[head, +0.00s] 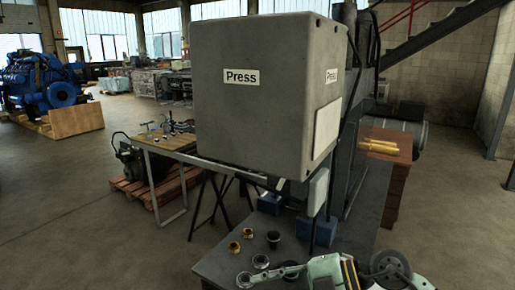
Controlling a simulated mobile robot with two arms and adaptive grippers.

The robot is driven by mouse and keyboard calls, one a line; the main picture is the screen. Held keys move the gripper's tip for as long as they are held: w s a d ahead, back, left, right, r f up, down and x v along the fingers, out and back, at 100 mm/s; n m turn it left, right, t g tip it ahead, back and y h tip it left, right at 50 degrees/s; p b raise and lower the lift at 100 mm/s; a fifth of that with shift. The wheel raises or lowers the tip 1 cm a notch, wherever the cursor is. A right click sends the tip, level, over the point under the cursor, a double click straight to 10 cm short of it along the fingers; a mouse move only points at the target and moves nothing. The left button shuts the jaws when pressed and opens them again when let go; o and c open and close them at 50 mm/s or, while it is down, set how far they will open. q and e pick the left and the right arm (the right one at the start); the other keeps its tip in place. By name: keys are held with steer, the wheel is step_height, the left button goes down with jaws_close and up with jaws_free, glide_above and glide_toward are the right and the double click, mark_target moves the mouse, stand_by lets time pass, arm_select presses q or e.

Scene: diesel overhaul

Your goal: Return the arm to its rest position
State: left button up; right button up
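My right arm (345,270), light green with a yellow and black band, comes in at the bottom right, low over the near end of the dark bench (222,262). Its dark end (292,271) points left, close to the small parts on the bench. I cannot make out its fingers clearly, nor tell whether it touches or holds anything. My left arm and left gripper are not in view.
A large grey press housing (270,110) stands over the bench. Brass rings (248,232), dark cups (273,239) and silver rings (260,261) lie on its near end. A wooden-topped table (180,143) stands behind. The floor at left (60,215) is clear.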

step_height(320, 180, up, 10)
steer(key=a+m+t+y, duration=0.2)
steer(key=m+t+y, duration=0.25)
steer(key=t, duration=0.25)
steer(key=w+d+m+t+h, duration=0.5)
steer(key=d+m+t+h, duration=0.2)
steer(key=d+m+t, duration=0.35)
steer(key=s+d+f+m+g+h, duration=0.2)
steer(key=d+f+m+h, duration=0.35)
steer(key=f, duration=0.35)
steer(key=s+d+f+m+g+h, duration=0.2)
steer(key=d+f+m+h, duration=0.35)
steer(key=f, duration=0.25)
steer(key=s+a+f+n+g, duration=0.1)
steer(key=s+f+g, duration=0.6)
steer(key=s, duration=0.5)
steer(key=s+f+g, duration=0.5)
steer(key=s+f, duration=0.5)
steer(key=s, duration=0.2)
step_height(320, 180, down, 27)
steer(key=s+g, duration=0.1)
steer(key=s, duration=0.1)
steer(key=s+d+f+g, duration=0.1)
steer(key=s+d+f, duration=0.1)
steer(key=s+f, duration=1.3)
steer(key=shift+s+d+n, duration=0.3)
steer(key=shift+s+d, duration=0.1)
steer(key=shift+s, duration=0.45)
